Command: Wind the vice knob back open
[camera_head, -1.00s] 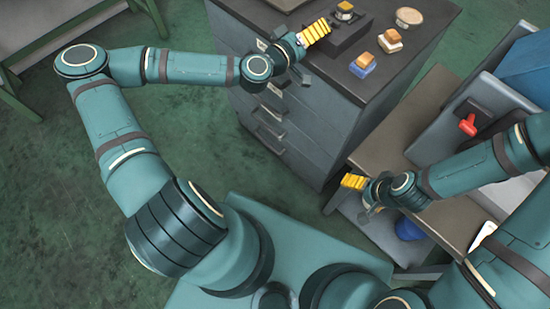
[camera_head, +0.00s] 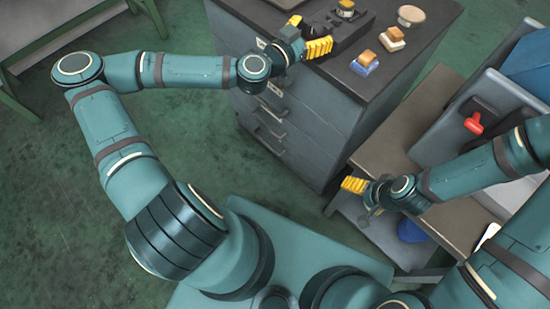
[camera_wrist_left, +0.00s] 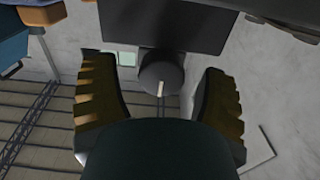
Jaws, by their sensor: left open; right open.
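The vice (camera_head: 338,36) is a dark block on top of the grey drawer cabinet. Its knob (camera_wrist_left: 161,74) is a dark round piece with a pale mark, below the vice body (camera_wrist_left: 166,24) in the left wrist view. My left gripper (camera_head: 307,34) is open at the vice's near left side, its yellow fingers spread. In the left wrist view the fingers (camera_wrist_left: 160,103) stand on either side of the knob, with gaps showing on both sides. The head view hides the knob behind the gripper. My right gripper (camera_head: 354,185) hangs over the lower bench, away from the vice.
The cabinet (camera_head: 365,80) also bears a yellow-topped piece (camera_head: 346,8), two small blocks (camera_head: 365,62) (camera_head: 391,39) and a round disc (camera_head: 411,15). Open green floor lies left.

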